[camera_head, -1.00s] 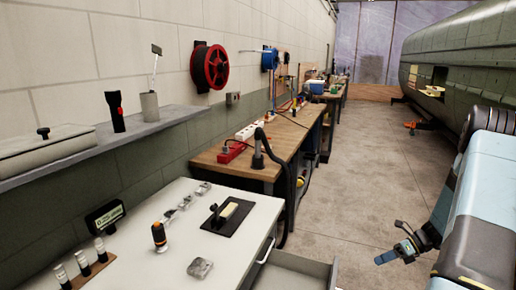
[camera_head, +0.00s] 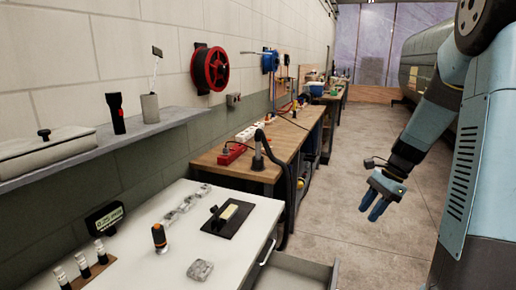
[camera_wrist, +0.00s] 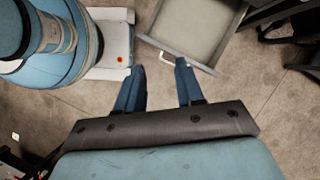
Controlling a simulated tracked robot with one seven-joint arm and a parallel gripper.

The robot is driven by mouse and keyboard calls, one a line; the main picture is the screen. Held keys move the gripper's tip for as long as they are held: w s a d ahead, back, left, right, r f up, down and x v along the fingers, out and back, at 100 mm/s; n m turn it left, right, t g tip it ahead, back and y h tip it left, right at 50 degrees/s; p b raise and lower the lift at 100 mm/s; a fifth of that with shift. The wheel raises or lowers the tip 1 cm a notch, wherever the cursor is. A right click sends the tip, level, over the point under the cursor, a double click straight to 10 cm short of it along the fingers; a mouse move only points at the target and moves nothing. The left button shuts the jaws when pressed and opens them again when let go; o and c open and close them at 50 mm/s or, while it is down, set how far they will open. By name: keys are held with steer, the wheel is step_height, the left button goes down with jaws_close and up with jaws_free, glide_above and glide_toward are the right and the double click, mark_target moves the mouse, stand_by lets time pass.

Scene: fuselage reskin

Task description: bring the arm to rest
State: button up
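My gripper (camera_head: 377,205) hangs from my arm at the right of the head view, above the concrete floor and to the right of the workbenches. In the wrist view my gripper (camera_wrist: 160,78) points down at the floor, with its two blue fingers apart and nothing between them. It touches nothing that I can see.
An open drawer (camera_head: 306,268) juts out of the white bench (camera_head: 150,215); it also shows beyond the fingertips in the wrist view (camera_wrist: 200,25). A wooden bench (camera_head: 290,140) stands behind. The fuselage (camera_head: 425,70) is at the back right. The aisle floor (camera_head: 345,180) is clear.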

steer(key=s+a+r+n+t+h, duration=0.2)
steer(key=s+a+r+n+t, duration=0.1)
steer(key=s+r+n, duration=0.4)
steer(key=s+a+r+n+t+h, duration=0.3)
steer(key=s+a+r+n, duration=0.3)
steer(key=s, duration=0.7)
step_height(320, 180, up, 3)
steer(key=shift+r+n, duration=0.1)
steer(key=shift+n, duration=1)
